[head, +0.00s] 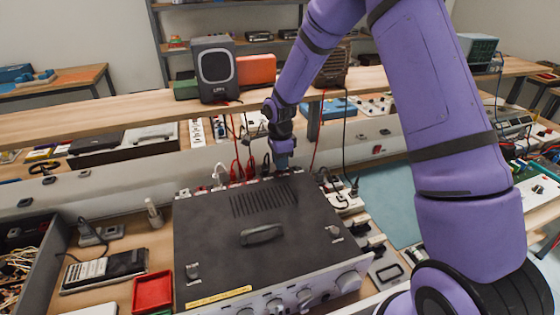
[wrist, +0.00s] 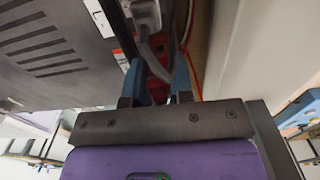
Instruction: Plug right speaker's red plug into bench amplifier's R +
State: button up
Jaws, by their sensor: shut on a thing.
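The bench amplifier (head: 205,235) is a large dark box with vents and a top handle. My gripper (head: 283,163) is low behind its back edge, near the right end of that edge. In the wrist view my gripper's blue fingers (wrist: 160,82) are close together beside the amplifier's back panel (wrist: 115,50), with a bit of red, apparently the red plug (wrist: 158,92), between them. A grey plug and cable (wrist: 146,18) sit just beyond the fingers. The right speaker (head: 331,68) stands on the shelf, partly behind my arm. The R + socket cannot be made out.
Red cables (head: 236,160) and a white plug (head: 218,174) crowd the amplifier's back edge to the left of my gripper. A grey speaker (head: 214,70) stands on the wooden shelf (head: 110,122). Power adapters and a strip (head: 345,200) lie at the right.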

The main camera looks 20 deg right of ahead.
jog(key=shift+f, duration=1)
dwell(2.9)
jog(key=o, duration=1)
jog(key=shift+c, duration=0.2)
notch_tip(320, 180, up, 16)
dwell(0.9)
jog(key=shift+f, duration=0.1)
